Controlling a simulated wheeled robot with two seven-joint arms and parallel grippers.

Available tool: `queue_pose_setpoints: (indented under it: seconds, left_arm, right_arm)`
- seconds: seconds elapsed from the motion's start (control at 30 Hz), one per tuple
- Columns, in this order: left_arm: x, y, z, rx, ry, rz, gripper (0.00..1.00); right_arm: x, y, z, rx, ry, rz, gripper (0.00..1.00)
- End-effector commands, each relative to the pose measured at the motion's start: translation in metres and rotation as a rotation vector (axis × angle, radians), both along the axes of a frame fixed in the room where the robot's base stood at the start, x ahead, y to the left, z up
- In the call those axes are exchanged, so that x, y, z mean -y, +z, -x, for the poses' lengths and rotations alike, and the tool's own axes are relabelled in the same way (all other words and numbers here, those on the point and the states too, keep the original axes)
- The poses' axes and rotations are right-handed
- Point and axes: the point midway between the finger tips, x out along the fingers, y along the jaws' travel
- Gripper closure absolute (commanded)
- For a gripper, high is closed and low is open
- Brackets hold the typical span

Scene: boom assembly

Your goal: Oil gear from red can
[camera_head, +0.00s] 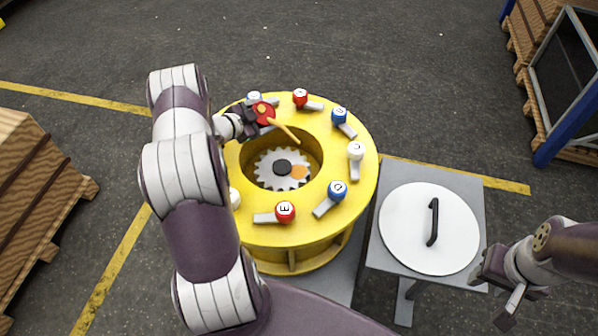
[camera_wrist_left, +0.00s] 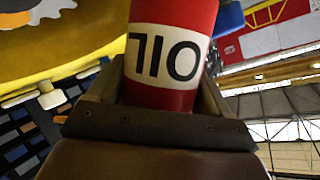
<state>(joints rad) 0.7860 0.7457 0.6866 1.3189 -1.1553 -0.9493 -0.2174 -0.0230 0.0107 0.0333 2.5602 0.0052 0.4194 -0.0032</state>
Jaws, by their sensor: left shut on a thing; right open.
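My left gripper (camera_head: 256,114) is shut on the red oil can (camera_head: 264,111) above the far left rim of the yellow round housing (camera_head: 349,205). The can's thin orange spout (camera_head: 285,129) points down and right over the housing's opening. In the left wrist view the can (camera_wrist_left: 172,15) sits between the two fingers, its white OIL label upside down. The grey toothed gear (camera_head: 268,160) lies inside the opening, with a dark hub and an orange round patch on its right side. My right gripper (camera_head: 497,288) is open and empty at the lower right.
Red, blue and white lettered knobs with grey levers, such as the red one (camera_head: 285,211), ring the housing's rim. A white round lid (camera_head: 405,228) with a black handle lies on a grey stand (camera_head: 391,178) to the right. Wooden pallets (camera_head: 30,185) stand left.

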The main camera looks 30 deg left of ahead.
Motion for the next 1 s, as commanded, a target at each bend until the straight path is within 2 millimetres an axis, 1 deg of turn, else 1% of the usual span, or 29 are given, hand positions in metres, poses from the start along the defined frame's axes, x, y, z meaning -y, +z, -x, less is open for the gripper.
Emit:
queue_pose_setpoints:
  seconds: [0.03, 0.1, 0.27, 0.4, 0.53, 0.6, 0.7, 1.0]
  left_arm:
    - [0.002, -0.009, 0.004, -0.019, 0.002, 0.008, 0.69]
    - [0.002, -0.005, 0.004, -0.023, 0.002, 0.023, 0.69]
    - [0.002, 0.015, 0.004, -0.049, 0.003, 0.145, 0.69]
    - [0.001, 0.033, 0.003, -0.076, 0.001, 0.284, 0.69]
    - [0.001, 0.050, 0.002, -0.107, -0.002, 0.432, 0.69]
    - [0.001, 0.054, 0.002, -0.121, -0.002, 0.495, 0.69]
    - [0.001, 0.057, 0.002, -0.132, -0.003, 0.541, 0.69]
    - [0.001, 0.057, 0.002, -0.131, -0.002, 0.546, 0.69]
  right_arm:
    - [0.000, -0.001, 0.000, 0.000, 0.000, 0.000, 0.57]
    - [0.000, 0.004, 0.000, 0.000, 0.000, 0.000, 0.57]
    - [0.000, 0.030, 0.000, 0.000, 0.000, 0.000, 0.57]
    - [0.000, 0.049, 0.000, 0.000, 0.000, 0.000, 0.57]
    - [0.000, 0.065, 0.000, 0.000, 0.000, 0.000, 0.57]
    - [0.000, 0.067, 0.000, 0.000, 0.000, 0.000, 0.57]
    - [0.000, 0.068, 0.000, 0.000, 0.000, 0.000, 0.57]
    - [0.000, 0.066, 0.000, 0.000, 0.000, 0.000, 0.57]
